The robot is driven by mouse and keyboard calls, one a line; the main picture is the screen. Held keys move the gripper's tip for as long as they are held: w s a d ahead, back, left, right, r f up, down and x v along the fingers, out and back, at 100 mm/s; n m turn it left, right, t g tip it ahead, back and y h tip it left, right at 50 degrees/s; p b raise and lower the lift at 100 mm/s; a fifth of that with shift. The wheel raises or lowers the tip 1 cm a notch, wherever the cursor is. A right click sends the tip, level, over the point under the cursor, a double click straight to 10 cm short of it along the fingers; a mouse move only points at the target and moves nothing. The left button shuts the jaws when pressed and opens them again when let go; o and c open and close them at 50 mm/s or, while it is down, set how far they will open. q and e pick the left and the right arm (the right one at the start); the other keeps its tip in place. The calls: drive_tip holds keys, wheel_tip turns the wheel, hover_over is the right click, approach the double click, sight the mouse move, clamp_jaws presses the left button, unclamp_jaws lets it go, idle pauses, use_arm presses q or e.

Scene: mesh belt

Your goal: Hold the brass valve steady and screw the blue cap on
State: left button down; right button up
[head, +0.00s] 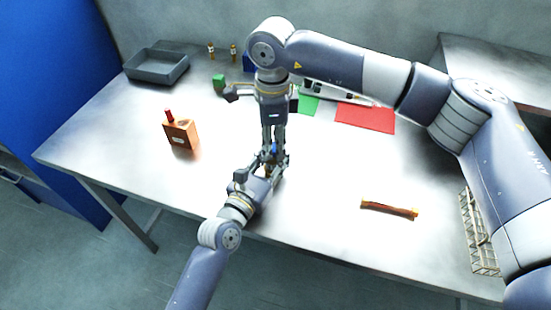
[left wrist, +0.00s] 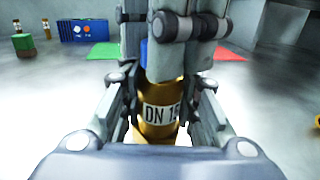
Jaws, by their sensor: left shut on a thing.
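The brass valve (left wrist: 158,125) stands upright between the fingers of my left gripper (left wrist: 160,120), with a white "DN 15" label facing the camera. My left gripper is shut on it, low over the table's front part in the head view (head: 270,168). My right gripper (head: 272,148) points straight down from above, its fingertips right over the valve. A sliver of the blue cap (left wrist: 143,52) shows beside the right fingers at the valve's top. Most of the cap is hidden, so its seating and the right fingers' grip on it are unclear.
On the table are an orange-brown block with a red top (head: 181,134), a grey tray (head: 157,66), a green cube (head: 218,84), a green mat (head: 308,104), a red mat (head: 365,118) and a brass-ended brown rod (head: 389,208). A wire basket (head: 478,232) is at right.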

clamp_jaws()
drive_tip(key=shift+m, duration=0.4)
drive_tip(key=o, duration=1.1)
unclamp_jaws()
drive_tip(key=shift+c, duration=0.2)
wheel_tip(320, 180, up, 12)
use_arm(q)
drive_tip(key=c, duration=1.1)
unclamp_jaws()
